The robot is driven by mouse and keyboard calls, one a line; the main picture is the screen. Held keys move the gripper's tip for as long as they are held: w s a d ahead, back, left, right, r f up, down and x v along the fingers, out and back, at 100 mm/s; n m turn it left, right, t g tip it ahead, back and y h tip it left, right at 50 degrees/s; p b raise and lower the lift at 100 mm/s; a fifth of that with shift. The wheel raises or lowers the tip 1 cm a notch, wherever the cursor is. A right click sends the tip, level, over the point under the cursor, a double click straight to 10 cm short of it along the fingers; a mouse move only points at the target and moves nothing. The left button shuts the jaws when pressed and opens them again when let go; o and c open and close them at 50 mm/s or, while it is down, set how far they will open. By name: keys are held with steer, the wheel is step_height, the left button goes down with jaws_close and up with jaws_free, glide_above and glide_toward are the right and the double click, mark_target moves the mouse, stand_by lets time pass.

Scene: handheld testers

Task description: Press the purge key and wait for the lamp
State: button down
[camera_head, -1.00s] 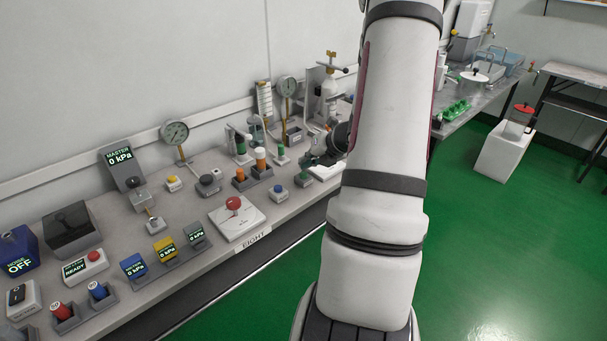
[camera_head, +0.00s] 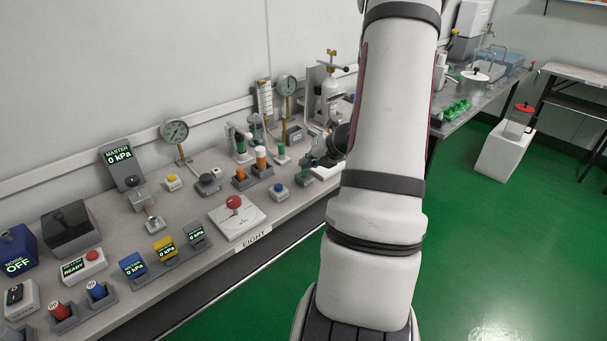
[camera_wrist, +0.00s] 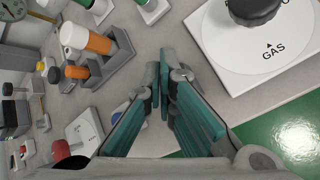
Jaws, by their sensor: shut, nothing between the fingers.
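My gripper (camera_wrist: 162,80) is shut and empty, its teal fingers together above the grey bench; in the head view it shows partly behind my arm (camera_head: 318,158). I cannot tell which is the purge key, and I cannot make out a lit lamp.
A white plate marked GAS with a black knob (camera_wrist: 250,45) lies right of my gripper. A holder with orange-bodied handheld pieces (camera_wrist: 92,72) stands left. The bench front edge is close, with green floor beyond.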

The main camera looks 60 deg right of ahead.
steer(key=shift+f+b, duration=0.35)
steer(key=shift+f, duration=0.15)
stand_by(0.8)
steer(key=shift+r, duration=0.1)
steer(key=shift+r+p, duration=0.8)
steer(key=shift+r, duration=0.05)
steer(key=shift+r, duration=0.1)
step_height(320, 180, up, 5)
steer(key=p, duration=0.4)
stand_by(0.8)
